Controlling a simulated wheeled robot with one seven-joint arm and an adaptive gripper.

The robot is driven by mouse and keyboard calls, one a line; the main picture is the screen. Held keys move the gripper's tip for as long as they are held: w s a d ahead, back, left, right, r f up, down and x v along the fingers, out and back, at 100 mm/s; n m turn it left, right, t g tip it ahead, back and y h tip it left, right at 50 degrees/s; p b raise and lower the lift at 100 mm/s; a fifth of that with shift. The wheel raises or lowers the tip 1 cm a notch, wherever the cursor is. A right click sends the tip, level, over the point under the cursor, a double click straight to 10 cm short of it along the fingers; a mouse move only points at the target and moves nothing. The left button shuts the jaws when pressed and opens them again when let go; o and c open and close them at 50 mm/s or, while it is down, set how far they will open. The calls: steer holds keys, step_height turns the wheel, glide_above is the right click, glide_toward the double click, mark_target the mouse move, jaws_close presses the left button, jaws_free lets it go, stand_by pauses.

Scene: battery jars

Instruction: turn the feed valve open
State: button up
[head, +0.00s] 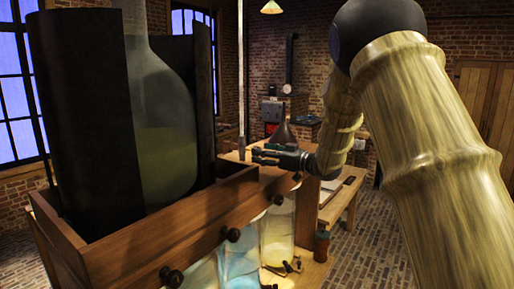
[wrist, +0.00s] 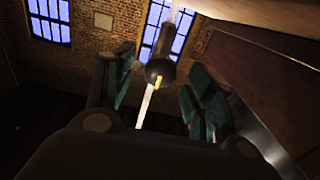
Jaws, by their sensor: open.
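My gripper (head: 264,155) is beside the far end of the wooden trough in the head view, with its fingers pointing left. In the wrist view my gripper (wrist: 160,84) has its two green-padded fingers spread apart. A dark rounded fitting (wrist: 159,68), which looks like the feed valve's handle, shows between the fingertips. A pale thin strip runs down below it. I see no clear contact between finger and fitting, and the depth between them is hard to tell. In the head view I cannot pick this fitting out with certainty.
A wooden trough (head: 190,235) holds a large glass bottle (head: 160,120) between dark upright panels. Several black knobs (head: 233,234) line its side. Glass jars with pale liquid (head: 240,262) stand below. A wooden bench (head: 345,200) stands behind. Brick floor (head: 365,255) is clear at right.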

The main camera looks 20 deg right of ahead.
steer(key=shift+r+p+x, duration=0.2)
steer(key=shift+p+x, duration=0.2)
steer(key=shift+x, duration=0.55)
steer(key=shift+w+a+f, duration=0.2)
steer(key=shift+w+a, duration=0.25)
steer(key=shift+w, duration=0.15)
steer(key=shift+s, duration=0.1)
steer(key=c, duration=1.1)
steer(key=shift+o, duration=0.2)
